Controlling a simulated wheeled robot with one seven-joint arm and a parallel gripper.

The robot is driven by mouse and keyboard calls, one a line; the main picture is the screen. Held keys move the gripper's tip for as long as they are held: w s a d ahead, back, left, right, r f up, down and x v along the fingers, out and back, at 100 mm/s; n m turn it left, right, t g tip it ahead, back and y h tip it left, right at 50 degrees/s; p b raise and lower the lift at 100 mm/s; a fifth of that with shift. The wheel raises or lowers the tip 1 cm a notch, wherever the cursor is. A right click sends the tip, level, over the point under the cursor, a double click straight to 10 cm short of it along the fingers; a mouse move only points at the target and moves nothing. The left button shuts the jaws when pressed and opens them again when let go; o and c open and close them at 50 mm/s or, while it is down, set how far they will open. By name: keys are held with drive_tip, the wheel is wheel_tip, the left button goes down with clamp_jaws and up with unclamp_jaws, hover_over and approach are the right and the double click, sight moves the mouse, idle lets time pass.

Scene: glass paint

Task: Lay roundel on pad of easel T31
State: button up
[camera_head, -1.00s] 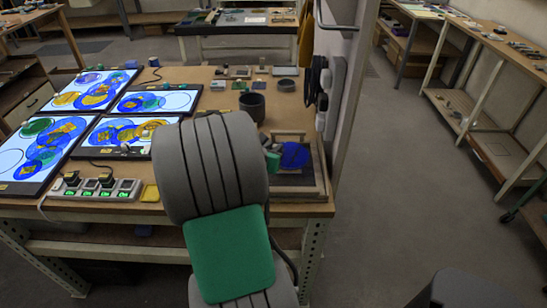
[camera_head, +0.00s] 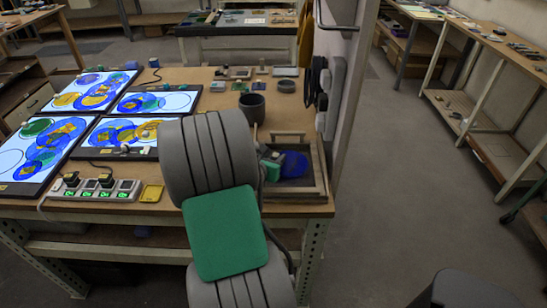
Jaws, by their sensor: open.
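A blue roundel (camera_head: 294,164) lies in a wooden-framed tray (camera_head: 300,193) at the bench's right end. My gripper (camera_head: 279,162) is over the tray at the roundel's left side; it is open. My arm hides much of the fingers, and I cannot tell whether they touch the roundel. Several lit easels stand at the left, including one at the back left (camera_head: 92,78), one at the middle back (camera_head: 180,102), one at the front left (camera_head: 14,160) and one at the front middle (camera_head: 104,139). They show overlapping blue, yellow and green discs. Their labels are too small to read, so I cannot tell which is T31.
A dark cup (camera_head: 252,107) and a low round dish (camera_head: 286,86) stand behind the tray. A switch box (camera_head: 95,190) with green lights and a yellow block (camera_head: 152,193) are at the front edge. A tall panel (camera_head: 347,100) rises close to the tray's right.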

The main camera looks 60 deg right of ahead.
drive_tip(key=shift+r, duration=0.25)
drive_tip(key=v, duration=1.2)
drive_tip(key=w+a+m+y, duration=0.1)
drive_tip(key=w+a+f+m+y, duration=0.1)
drive_tip(key=w+a+m, duration=0.1)
drive_tip(key=w+a+m+t, duration=0.1)
drive_tip(key=a+m, duration=0.1)
drive_tip(key=shift+w+f+y, duration=0.35)
drive_tip(key=shift+f+y, duration=0.05)
drive_tip(key=w+a+m+t+y, duration=0.2)
drive_tip(key=w+a+m+y, duration=0.4)
drive_tip(key=a, duration=0.6)
drive_tip(key=s+a+r+m+y, duration=0.1)
drive_tip(key=a+m, duration=0.3)
drive_tip(key=a, duration=0.6)
drive_tip(key=s+a+r+m+y, duration=0.1)
drive_tip(key=a+r+m+y, duration=0.1)
drive_tip(key=a, duration=0.8)
drive_tip(key=shift+a+r+m+g+y, duration=0.3)
drive_tip(key=shift+r+m+g+y, duration=0.1)
drive_tip(key=shift+m+y, duration=0.5)
drive_tip(key=shift+c, duration=0.5)
